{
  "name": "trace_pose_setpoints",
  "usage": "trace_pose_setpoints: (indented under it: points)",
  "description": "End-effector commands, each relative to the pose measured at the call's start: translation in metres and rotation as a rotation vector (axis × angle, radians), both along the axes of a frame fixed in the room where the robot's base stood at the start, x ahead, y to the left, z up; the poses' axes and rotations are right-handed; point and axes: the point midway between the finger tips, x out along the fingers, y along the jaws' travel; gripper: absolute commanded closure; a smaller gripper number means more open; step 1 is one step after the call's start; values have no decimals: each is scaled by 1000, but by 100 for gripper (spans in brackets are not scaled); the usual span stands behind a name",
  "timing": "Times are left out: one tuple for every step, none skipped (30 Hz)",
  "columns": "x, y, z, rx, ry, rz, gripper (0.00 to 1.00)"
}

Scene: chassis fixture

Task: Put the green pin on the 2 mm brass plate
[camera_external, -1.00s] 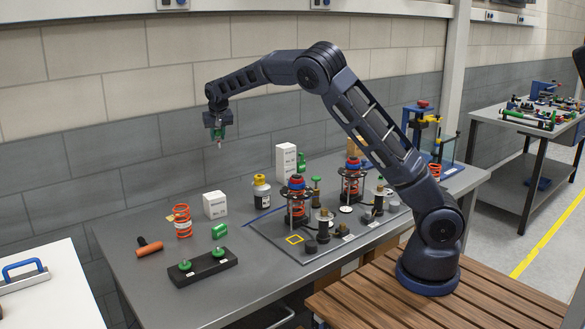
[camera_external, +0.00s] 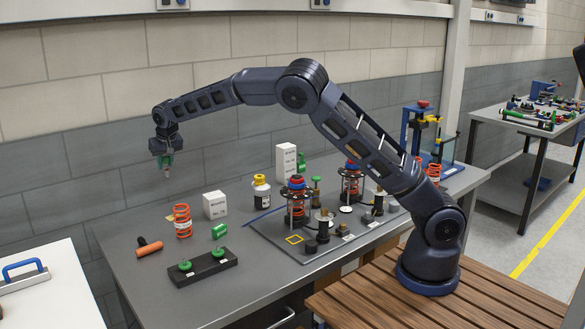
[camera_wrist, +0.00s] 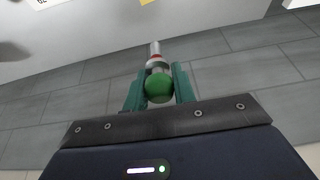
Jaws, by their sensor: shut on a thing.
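My gripper (camera_external: 165,161) is raised in the air behind the left part of the grey bench, in front of the wall. It is shut on a green pin (camera_wrist: 160,88), with a round green head between the two green fingers and a red ring and pale tip beyond. The pin's tip also shows below the fingers in the external view (camera_external: 167,174). Two other green pins (camera_external: 185,265) stand in a black block on the bench. I cannot make out a 2 mm brass plate with certainty; a small yellow patch (camera_wrist: 147,2) is cut off at the wrist view's top edge.
On the bench (camera_external: 135,215) are an orange spring (camera_external: 183,222), white box (camera_external: 215,205), yellow-capped bottle (camera_external: 261,192), orange-handled tool (camera_external: 149,248) and green piece (camera_external: 219,231). A grey board (camera_external: 272,232) to the right carries two spring assemblies and a yellow outlined square (camera_external: 294,239).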

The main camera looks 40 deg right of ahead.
Motion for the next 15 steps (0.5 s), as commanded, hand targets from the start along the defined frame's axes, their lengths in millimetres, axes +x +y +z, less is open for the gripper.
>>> trace_pose_setpoints:
  points:
    - [-1, 0, -13, -2, 3, 0, 96]
    - [-1, 0, -20, -1, 3, 0, 96]
    - [-1, 0, -28, -1, 2, 0, 96]
    - [-1, 0, -35, -2, 3, 0, 96]
    - [-1, 1, -41, -2, 2, 0, 96]
    - [-1, 1, -50, -1, 2, 0, 96]
    - [-1, 0, -57, -2, 3, -1, 96]
    - [-1, 0, -63, -2, 2, -1, 96]
    - [-1, 0, -72, -2, 1, -1, 96]
    - [-1, 0, -78, -2, 2, 0, 96]
    - [-1, 0, -84, -2, 2, 0, 96]
    - [0, 0, -92, -1, 1, 0, 96]
    - [0, 0, -97, -1, 1, 0, 96]
    - [0, 0, -101, -1, 1, 0, 96]
    - [0, 0, -107, -1, 1, 0, 96]
